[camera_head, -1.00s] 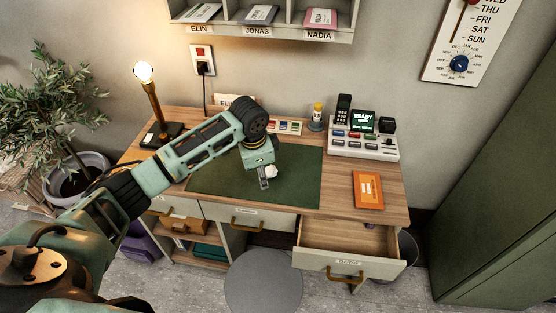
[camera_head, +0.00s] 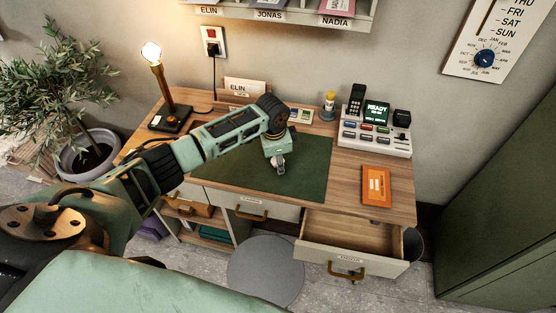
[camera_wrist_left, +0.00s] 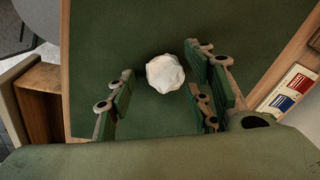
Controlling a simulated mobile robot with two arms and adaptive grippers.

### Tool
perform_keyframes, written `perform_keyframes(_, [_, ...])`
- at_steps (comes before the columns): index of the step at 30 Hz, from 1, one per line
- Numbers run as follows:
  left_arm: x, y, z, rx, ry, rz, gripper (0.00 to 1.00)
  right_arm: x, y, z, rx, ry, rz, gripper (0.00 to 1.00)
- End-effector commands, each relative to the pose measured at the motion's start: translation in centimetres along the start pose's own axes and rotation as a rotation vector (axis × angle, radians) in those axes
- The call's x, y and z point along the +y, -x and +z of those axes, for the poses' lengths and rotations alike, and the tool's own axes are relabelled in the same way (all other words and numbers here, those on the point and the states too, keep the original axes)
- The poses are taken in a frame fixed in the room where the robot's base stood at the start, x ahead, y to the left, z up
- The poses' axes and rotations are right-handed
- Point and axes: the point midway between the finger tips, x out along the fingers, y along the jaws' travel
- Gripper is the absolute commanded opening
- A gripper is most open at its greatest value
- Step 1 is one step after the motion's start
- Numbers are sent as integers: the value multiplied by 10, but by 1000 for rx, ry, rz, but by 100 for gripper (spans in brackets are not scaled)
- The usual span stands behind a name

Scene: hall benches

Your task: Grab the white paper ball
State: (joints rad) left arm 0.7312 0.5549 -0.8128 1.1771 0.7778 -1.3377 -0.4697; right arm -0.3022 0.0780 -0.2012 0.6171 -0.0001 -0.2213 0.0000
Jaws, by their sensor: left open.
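The white paper ball (camera_wrist_left: 165,74) is a crumpled, roundish lump on the dark green desk mat (camera_wrist_left: 110,45). In the head view it is mostly hidden at my left gripper (camera_head: 279,165), which reaches down over the middle of the mat (camera_head: 307,180). In the left wrist view my left gripper's fingers stand open to either side of the ball, near its level in the picture. A gap shows on the left of the ball and a smaller one on the right. I see no finger touching it. My right gripper is not in view.
A lamp (camera_head: 158,85) stands at the desk's back left. A console with a phone (camera_head: 375,135) stands at the back right, an orange booklet (camera_head: 376,186) in front of it. The right drawer (camera_head: 345,243) is pulled open. A plant (camera_head: 60,100) stands left of the desk.

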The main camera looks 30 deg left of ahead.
Motion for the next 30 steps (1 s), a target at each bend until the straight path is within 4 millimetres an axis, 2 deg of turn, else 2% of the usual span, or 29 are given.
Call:
perform_keyframes(3, [0, -2, 0, 0, 0, 0, 48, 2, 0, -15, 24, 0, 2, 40])
perform_keyframes(7, [0, -2, 0, 0, 0, 0, 48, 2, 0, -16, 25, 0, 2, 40])
perform_keyframes(16, [0, -2, 0, -1, 0, 0, 23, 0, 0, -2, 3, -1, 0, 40])
perform_keyframes(30, [-1, 3, 0, 0, 0, -1, 22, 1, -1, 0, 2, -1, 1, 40])
